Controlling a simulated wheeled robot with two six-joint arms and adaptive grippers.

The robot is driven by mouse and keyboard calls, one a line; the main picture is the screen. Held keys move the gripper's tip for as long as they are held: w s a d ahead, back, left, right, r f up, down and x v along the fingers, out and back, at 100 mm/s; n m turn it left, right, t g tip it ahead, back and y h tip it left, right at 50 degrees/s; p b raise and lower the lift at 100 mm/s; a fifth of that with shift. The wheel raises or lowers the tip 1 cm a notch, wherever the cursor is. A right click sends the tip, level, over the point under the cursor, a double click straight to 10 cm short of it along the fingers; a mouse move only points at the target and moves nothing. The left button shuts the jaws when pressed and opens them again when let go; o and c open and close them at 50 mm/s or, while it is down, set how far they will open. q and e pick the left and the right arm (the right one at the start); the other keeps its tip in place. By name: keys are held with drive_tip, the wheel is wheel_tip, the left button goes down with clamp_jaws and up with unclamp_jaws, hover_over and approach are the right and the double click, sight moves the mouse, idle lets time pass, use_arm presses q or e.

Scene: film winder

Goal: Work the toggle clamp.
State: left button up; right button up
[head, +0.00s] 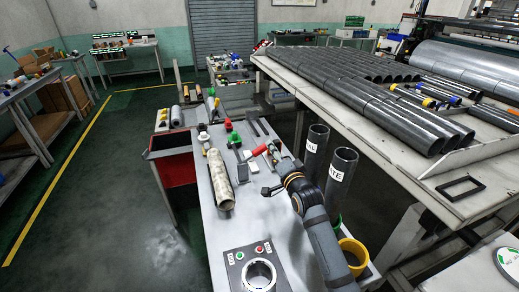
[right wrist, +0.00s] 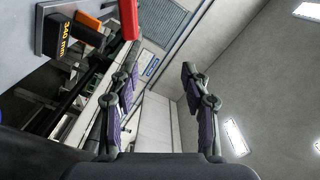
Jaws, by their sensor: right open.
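A red handle (head: 258,150), which looks like the toggle clamp's grip, is on the narrow bench just left of my right gripper (head: 275,155). Its metal base is too small to make out clearly. In the right wrist view a red bar (right wrist: 129,18), likely the same handle, comes in at the top edge, left of the fingers and not between them. My right gripper also shows in the right wrist view (right wrist: 160,85), with its two fingers wide apart and nothing between them. My left gripper is in neither view.
A mottled roll (head: 219,180) lies on the bench (head: 222,233) left of my right arm. Two upright dark tubes (head: 316,150) stand close on the right. A button box (head: 238,256) is at the near end. A block marked 340 mm (right wrist: 66,36) shows in the wrist view.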

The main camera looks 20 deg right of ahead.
drive_tip(key=b, duration=0.5)
approach(265, 149)
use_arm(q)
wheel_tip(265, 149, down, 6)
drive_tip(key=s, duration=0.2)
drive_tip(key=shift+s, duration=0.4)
use_arm(e)
drive_tip(key=w, duration=1)
drive_tip(key=shift+w+a, duration=0.15)
drive_tip(key=shift+a, duration=0.05)
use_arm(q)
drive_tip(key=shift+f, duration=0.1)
use_arm(e)
drive_tip(key=shift+f, duration=0.1)
clamp_jaws()
